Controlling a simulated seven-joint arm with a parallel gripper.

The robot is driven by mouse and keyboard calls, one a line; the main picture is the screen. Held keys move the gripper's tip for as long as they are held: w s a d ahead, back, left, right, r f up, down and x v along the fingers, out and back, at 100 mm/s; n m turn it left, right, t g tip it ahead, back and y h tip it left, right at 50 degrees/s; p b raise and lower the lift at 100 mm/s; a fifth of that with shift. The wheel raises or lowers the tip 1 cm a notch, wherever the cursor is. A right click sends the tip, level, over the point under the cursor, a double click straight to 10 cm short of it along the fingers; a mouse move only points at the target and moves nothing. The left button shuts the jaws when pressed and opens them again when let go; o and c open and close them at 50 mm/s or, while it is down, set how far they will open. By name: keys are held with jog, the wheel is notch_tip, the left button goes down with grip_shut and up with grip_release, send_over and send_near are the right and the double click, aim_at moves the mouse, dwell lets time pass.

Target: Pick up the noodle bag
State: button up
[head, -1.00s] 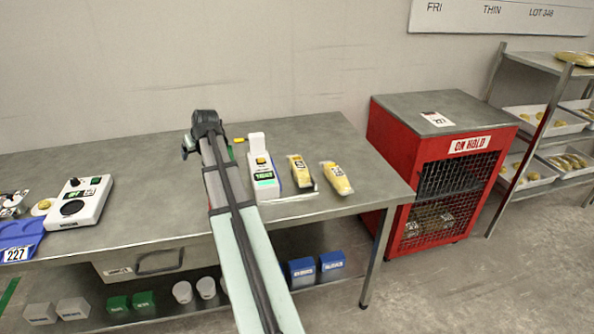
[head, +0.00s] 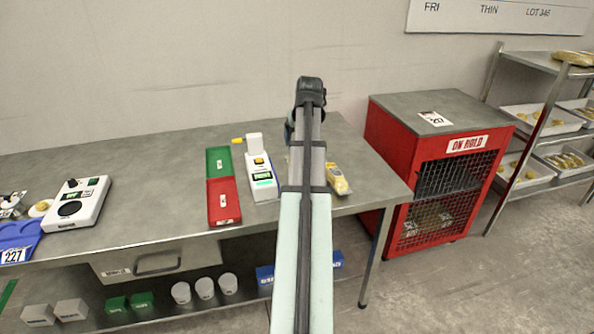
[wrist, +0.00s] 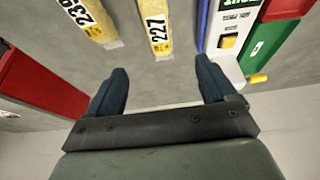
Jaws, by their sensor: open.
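Two yellow noodle bags show in the wrist view: one labelled 227 (wrist: 158,28) at the top middle, and one (wrist: 90,18) to its left whose label is partly cut off. In the head view one bag (head: 338,180) lies on the bench just right of my arm. The other is hidden behind the arm. My gripper (wrist: 163,70) is open and empty. Its two dark fingers point toward the bags, and the 227 bag lies beyond the gap between them, apart from the fingertips.
A white device with a green display (head: 262,178) stands left of my arm, beside green (head: 218,161) and red (head: 222,202) trays. A red ON HOLD cage (head: 440,170) stands right of the bench.

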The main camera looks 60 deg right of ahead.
jog(key=shift+x, duration=6.75)
jog(key=shift+s, duration=0.15)
